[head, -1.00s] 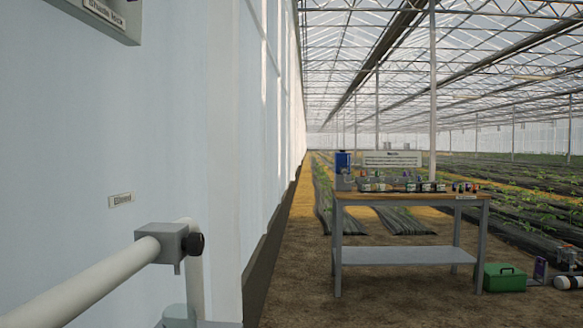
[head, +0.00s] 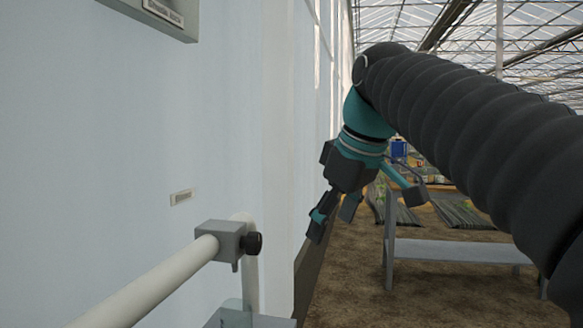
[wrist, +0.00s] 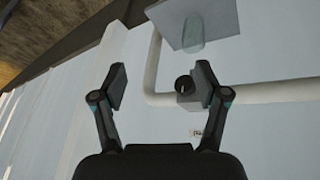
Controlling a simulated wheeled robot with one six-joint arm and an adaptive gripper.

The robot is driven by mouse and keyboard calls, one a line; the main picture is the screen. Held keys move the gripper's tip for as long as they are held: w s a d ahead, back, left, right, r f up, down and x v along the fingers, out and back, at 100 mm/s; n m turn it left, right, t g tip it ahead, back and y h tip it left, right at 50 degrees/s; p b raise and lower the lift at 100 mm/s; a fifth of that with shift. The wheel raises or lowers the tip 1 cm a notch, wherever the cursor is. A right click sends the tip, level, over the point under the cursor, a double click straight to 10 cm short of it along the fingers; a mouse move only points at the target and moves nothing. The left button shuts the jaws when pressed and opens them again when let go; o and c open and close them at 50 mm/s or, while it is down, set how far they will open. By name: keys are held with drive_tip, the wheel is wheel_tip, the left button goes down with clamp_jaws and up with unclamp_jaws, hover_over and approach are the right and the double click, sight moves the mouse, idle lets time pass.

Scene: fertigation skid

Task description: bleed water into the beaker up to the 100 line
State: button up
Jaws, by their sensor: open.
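A grey valve block (head: 228,240) with a round black knob (head: 253,243) sits on a white pipe in the lower left of the head view. The knob also shows in the wrist view (wrist: 184,84), seen between my fingers and beyond them. My gripper (head: 333,218) is open and empty, to the right of the knob and apart from it, fingers pointing down-left. A clear beaker (wrist: 193,32) stands on a grey plate (wrist: 175,38) in the wrist view, which looks upside down. I cannot read its lines or tell its water level.
The white pipe (head: 150,285) runs along the pale wall (head: 100,130). A small label (head: 181,197), unreadable now, is above the valve. Behind my arm stands a bench (head: 450,250) with a blue container (head: 399,148).

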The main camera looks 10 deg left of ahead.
sight(258, 235)
drive_tip(key=w+a+r+n+g+y+p, duration=0.1)
drive_tip(key=a+r+n, duration=0.4)
drive_tip(key=a+r, duration=0.3)
drive_tip(key=b+x, duration=0.2)
drive_tip(key=x, duration=1.3)
drive_tip(key=shift+s+a+b, duration=0.1)
drive_tip(key=shift+b, duration=0.25)
drive_tip(key=c, duration=1.2)
